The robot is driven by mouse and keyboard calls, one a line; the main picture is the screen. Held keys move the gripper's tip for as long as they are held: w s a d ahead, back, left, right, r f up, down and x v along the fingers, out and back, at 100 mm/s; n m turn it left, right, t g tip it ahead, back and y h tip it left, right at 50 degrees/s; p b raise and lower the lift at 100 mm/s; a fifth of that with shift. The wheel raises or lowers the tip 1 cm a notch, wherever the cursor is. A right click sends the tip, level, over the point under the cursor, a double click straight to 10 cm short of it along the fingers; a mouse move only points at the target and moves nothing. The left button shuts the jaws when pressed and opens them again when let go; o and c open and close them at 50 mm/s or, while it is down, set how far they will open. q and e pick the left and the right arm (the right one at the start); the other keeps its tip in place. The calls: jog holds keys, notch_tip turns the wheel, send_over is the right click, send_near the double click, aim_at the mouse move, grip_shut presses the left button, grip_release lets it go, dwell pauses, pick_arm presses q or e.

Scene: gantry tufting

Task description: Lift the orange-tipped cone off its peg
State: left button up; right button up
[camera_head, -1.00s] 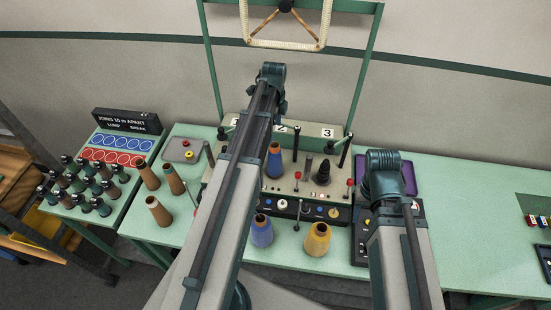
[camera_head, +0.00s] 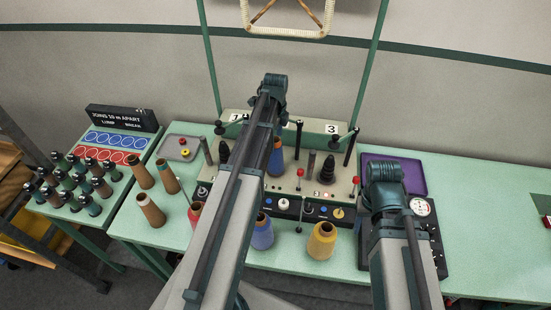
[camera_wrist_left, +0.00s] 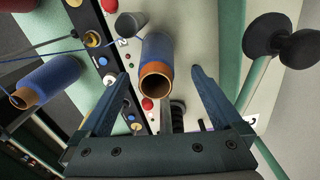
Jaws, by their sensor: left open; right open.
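A blue cone with an orange tip (camera_head: 276,158) stands on the middle of the pale panel, partly hidden behind my left arm. In the left wrist view the blue cone (camera_wrist_left: 157,50) shows its open orange end toward the camera. My left gripper (camera_wrist_left: 158,88) is open, with its two fingers apart on either side of that end in the picture; I see no contact. In the head view its fingers are hidden by the arm. My right wrist is in front of the purple tray; its fingers do not show. The peg is hidden inside the cone.
A second blue cone (camera_head: 262,233) and a yellow cone (camera_head: 321,241) stand at the front. Black cone-shaped posts (camera_head: 327,171) and red-knobbed levers flank the panel. The table's right side (camera_head: 490,215) is mostly clear.

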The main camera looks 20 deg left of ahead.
aim_at(276, 155)
pick_arm(q)
jog(key=shift+s+d+f+b, duration=0.1)
jog(key=shift+s+f+b, duration=0.05)
jog(key=shift+f+b, duration=1.15)
jog(key=shift+s+f+b, duration=0.1)
jog(key=shift+f+b, duration=1.1)
jog(key=shift+f, duration=0.1)
jog(key=shift+r, duration=0.1)
grip_shut()
